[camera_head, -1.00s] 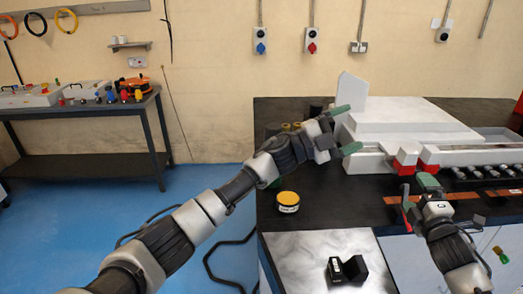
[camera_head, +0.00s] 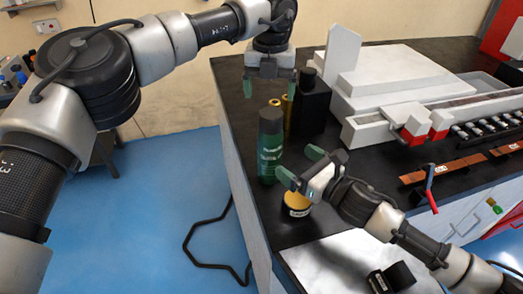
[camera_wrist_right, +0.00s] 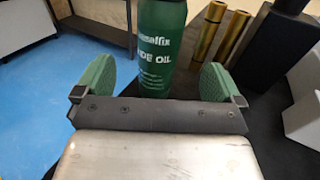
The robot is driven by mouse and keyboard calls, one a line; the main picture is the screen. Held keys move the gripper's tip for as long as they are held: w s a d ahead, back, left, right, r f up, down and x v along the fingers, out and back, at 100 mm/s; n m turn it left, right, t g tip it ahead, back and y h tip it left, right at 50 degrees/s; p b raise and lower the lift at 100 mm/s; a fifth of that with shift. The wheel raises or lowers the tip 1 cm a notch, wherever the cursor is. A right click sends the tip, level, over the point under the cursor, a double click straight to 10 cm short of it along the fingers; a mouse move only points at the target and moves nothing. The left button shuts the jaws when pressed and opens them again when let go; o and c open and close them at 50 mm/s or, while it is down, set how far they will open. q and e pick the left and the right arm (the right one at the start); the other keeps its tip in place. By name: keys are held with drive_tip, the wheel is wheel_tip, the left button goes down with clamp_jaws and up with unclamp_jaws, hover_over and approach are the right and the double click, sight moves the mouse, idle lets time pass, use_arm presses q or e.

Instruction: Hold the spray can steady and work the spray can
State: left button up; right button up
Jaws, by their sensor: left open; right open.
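The green spray can (camera_head: 269,158) with a black cap stands upright on the black bench top near its left edge. In the right wrist view its labelled body (camera_wrist_right: 162,45) shows ahead of the jaws, between the two green fingers; its cap is out of frame. My right gripper (camera_head: 299,165) is open, just right of the can and facing it, with no clear contact. My left gripper (camera_head: 270,86) is open and empty, pointing down above and behind the can's cap.
Brass cylinders (camera_head: 287,106) and a black bottle-like object (camera_head: 311,104) stand close behind the can. A yellow-topped tin (camera_head: 296,206) sits below my right gripper. The white machine (camera_head: 395,80) and copper bars (camera_head: 445,168) lie to the right. Blue floor is left.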

sight(269, 142)
use_arm(q)
drive_tip(key=shift+s+d, duration=0.2)
use_arm(e)
drive_tip(key=x, duration=0.9)
drive_tip(key=shift+w+a, duration=0.25)
drive_tip(key=shift+a, duration=0.05)
use_arm(q)
drive_tip(key=shift+d+r, duration=0.1)
